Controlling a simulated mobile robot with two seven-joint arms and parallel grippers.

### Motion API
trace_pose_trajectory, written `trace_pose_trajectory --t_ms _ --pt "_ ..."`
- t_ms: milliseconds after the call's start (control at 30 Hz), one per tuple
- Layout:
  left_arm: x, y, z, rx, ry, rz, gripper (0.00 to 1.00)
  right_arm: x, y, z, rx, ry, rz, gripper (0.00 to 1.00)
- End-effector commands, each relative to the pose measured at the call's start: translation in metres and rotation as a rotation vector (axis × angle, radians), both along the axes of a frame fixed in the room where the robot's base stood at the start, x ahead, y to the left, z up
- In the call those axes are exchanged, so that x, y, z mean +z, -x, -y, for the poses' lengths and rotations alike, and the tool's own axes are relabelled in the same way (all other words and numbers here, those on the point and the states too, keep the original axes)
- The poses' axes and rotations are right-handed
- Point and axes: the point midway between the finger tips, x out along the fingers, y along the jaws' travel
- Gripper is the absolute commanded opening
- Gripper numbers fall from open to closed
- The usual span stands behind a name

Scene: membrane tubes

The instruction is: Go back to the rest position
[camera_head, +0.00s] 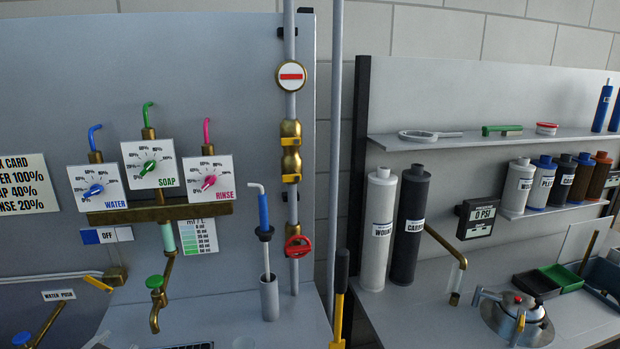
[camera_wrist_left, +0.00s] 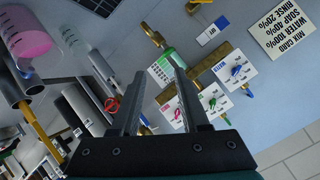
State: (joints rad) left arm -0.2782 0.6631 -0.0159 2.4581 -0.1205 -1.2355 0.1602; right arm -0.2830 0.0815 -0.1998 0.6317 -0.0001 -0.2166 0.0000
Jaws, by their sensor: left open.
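My left gripper (camera_wrist_left: 160,75) shows in the left wrist view with its two dark fingers apart and nothing between them. Beyond the fingers is the grey panel with the white water, soap and rinse dials (camera_wrist_left: 210,98). Neither gripper shows in the head view. There the same dials stand at the left, with the soap dial (camera_head: 152,163) in the middle.
A brass tap (camera_head: 156,302) sticks out below the dials. A red valve wheel (camera_head: 298,246) sits on a vertical pipe. White (camera_head: 378,230) and black (camera_head: 410,225) cylinders stand on the right bench. A clear vessel of pink liquid (camera_wrist_left: 30,42) shows in the wrist view.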

Motion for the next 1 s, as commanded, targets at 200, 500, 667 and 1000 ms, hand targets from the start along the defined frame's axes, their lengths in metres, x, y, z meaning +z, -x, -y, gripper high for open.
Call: trace_pose_trajectory --t_ms 200,500,667,1000 --pt "-0.103 0.079 0.055 0.062 0.231 -0.340 0.45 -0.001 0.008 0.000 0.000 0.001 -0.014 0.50" --pt "-0.165 0.178 0.139 0.089 0.482 -0.702 0.45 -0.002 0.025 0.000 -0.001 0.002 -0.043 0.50" --pt "-0.225 0.172 0.140 0.091 0.475 -0.731 0.45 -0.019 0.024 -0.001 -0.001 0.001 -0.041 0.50" --pt "-0.375 0.176 0.141 0.097 0.468 -0.781 0.45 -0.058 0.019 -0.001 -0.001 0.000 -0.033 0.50"
